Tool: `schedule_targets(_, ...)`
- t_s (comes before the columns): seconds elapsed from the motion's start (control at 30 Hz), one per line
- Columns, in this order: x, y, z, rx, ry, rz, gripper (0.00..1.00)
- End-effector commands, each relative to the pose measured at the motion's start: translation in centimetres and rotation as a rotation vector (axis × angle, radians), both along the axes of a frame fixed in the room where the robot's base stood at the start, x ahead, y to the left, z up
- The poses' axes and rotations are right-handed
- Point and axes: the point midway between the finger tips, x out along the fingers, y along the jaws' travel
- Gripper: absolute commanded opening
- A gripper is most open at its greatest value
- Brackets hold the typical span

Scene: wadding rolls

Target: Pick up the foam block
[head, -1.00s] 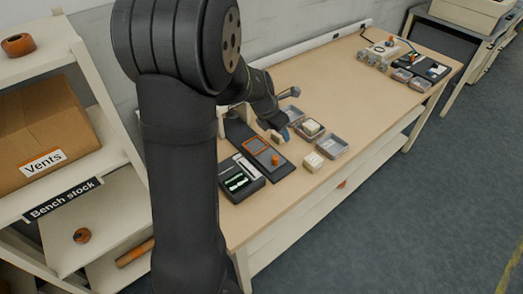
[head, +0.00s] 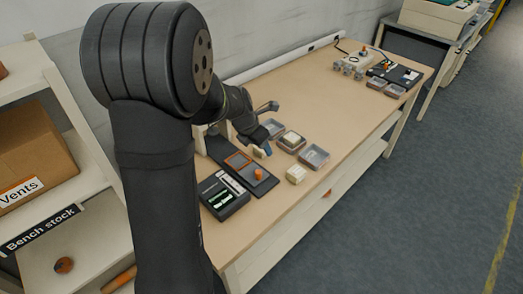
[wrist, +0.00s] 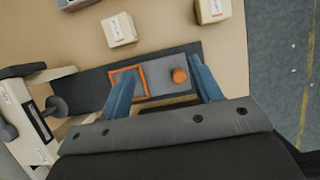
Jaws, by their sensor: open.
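Two pale cream blocks with printed labels lie on the bench. One block (head: 296,174) is near the front edge and shows in the wrist view (wrist: 213,10). I cannot tell which is the foam block. My gripper (wrist: 163,68) is open, its blue fingers apart with nothing between them. In the head view my gripper (head: 265,146) is low over the bench, partly hidden by its own arm.
A dark mat (wrist: 85,88) with an orange square frame (wrist: 141,68) and an orange knob (wrist: 179,75) lies below the fingers. A device with a display (head: 223,195) stands in front left. An empty tray (head: 315,157) is to the right. The bench's middle right is clear.

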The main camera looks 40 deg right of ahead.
Motion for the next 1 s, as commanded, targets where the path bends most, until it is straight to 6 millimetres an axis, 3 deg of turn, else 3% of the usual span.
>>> schedule_targets(0.33, 0.3, -0.1, 0.2, -0.001, -0.001, 0.001, 0.71)
schedule_targets(0.6, 6.4, -1.2, 3.7, -0.002, -0.001, 0.022, 0.71)
schedule_targets(0.67, 7.1, -1.4, 3.9, -0.001, 0.001, 0.023, 0.71)
schedule_targets(0.77, 7.3, -1.8, 3.1, 0.002, 0.003, 0.023, 0.71)
schedule_targets(1.0, 7.3, -3.7, -1.5, 0.002, 0.003, 0.023, 0.71)
